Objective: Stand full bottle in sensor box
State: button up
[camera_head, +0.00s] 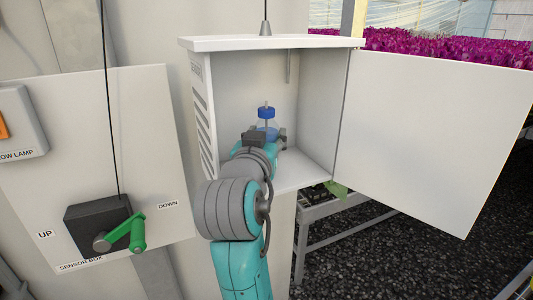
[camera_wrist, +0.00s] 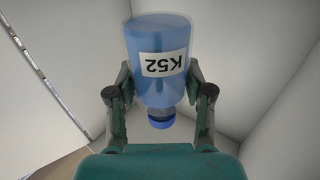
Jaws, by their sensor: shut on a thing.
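A bottle with blue liquid and a blue cap (camera_head: 266,114) is inside the white sensor box (camera_head: 272,42), whose door is open. The wrist view shows the bottle (camera_wrist: 160,40) with a white label reading K52, upside down in that picture. My gripper (camera_wrist: 158,88) is shut on the bottle, one finger on each side. In the head view my gripper (camera_head: 268,134) reaches into the box and covers the bottle's lower part. The bottle looks upright there. Whether its base touches the box floor is hidden.
The open door (camera_head: 432,140) extends to the right. At left, a panel holds a crank with a green handle (camera_head: 137,235), labelled UP, DOWN and SENSOR BOX. A cable (camera_head: 265,12) runs up from the box top. A metal bench (camera_head: 330,211) stands behind, below the door.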

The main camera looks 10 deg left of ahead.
jog(key=shift+f, duration=1.85)
jog(key=shift+f, duration=0.1)
jog(key=o, duration=1.2)
jog(key=shift+o, duration=0.2)
jog(key=s, duration=0.7)
jog(key=shift+s, duration=0.3)
jog(key=shift+a, duration=0.15)
